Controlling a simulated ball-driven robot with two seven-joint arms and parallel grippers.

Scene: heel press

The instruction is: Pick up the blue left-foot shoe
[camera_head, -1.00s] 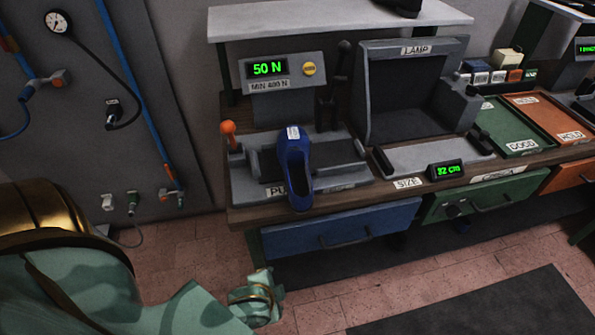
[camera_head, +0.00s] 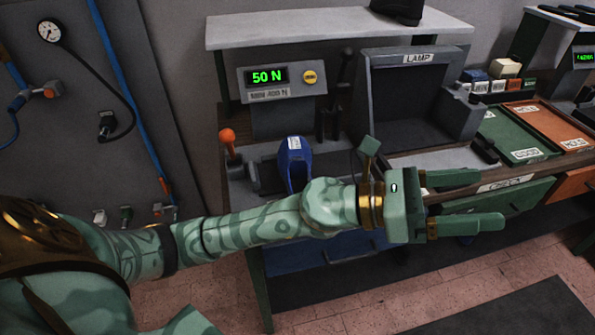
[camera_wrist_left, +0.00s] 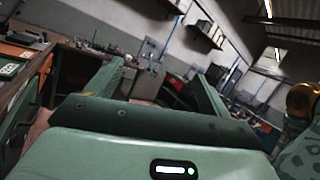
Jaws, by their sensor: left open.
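The blue shoe (camera_head: 294,158) stands on the press at the left of the bench, with a white label near its top. My left forearm crosses in front of it and hides its lower part. My left gripper (camera_head: 491,199) is open and empty, to the right of the shoe and well apart from it, in front of the bench's drawers. Its fingers point right, away from the shoe. In the left wrist view the spread fingers (camera_wrist_left: 155,88) have nothing between them, and the shoe does not show there. My right gripper is not in view.
The press display (camera_head: 267,76) reads 50 N. An orange-knobbed lever (camera_head: 227,137) stands left of the shoe. The lamp box (camera_head: 415,105) is to its right. Green (camera_head: 515,137) and orange (camera_head: 556,125) trays lie further right. A shelf (camera_head: 330,24) overhangs the press.

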